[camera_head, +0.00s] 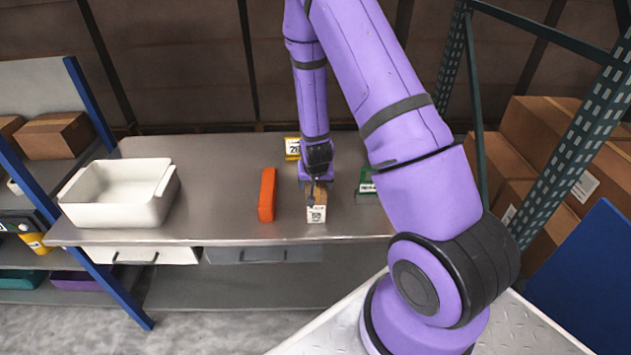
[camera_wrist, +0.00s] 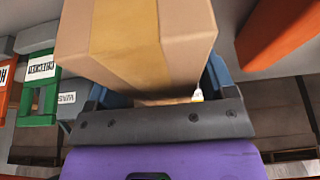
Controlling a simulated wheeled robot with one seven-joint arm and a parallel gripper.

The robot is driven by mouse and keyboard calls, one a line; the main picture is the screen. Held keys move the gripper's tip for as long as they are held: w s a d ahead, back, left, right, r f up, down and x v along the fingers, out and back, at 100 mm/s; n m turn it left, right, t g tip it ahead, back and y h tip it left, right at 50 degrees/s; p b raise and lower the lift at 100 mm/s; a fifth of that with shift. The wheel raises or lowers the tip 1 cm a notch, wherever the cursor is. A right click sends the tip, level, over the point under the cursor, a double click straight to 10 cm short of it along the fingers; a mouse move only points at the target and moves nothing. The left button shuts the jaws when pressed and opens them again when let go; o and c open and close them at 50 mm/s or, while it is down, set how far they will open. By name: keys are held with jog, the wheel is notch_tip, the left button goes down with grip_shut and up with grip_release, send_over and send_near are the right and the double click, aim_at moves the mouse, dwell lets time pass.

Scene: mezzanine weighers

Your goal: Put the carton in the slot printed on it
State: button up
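The carton (camera_head: 316,213) is a small brown box with a white printed label facing the front, standing near the front edge of the grey table. What the label says is too small to read. In the wrist view the carton (camera_wrist: 150,35) is very close and shows a tan tape strip. My gripper (camera_head: 317,181) points down at the carton from above. In the wrist view its fingers lie at either side of the carton, partly hidden behind it; whether they press on it cannot be told. A yellow labelled holder (camera_head: 292,148) and a green labelled one (camera_head: 367,183) stand on the table.
An orange block (camera_head: 267,195) stands left of the carton. A white bin (camera_head: 117,212) sits at the table's left. In the wrist view, green (camera_wrist: 38,88), grey and orange labelled things line the left. A shelf post (camera_head: 575,130) rises at right. Bare table lies between bin and orange block.

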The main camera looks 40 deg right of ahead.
jog(key=shift+o, duration=0.7)
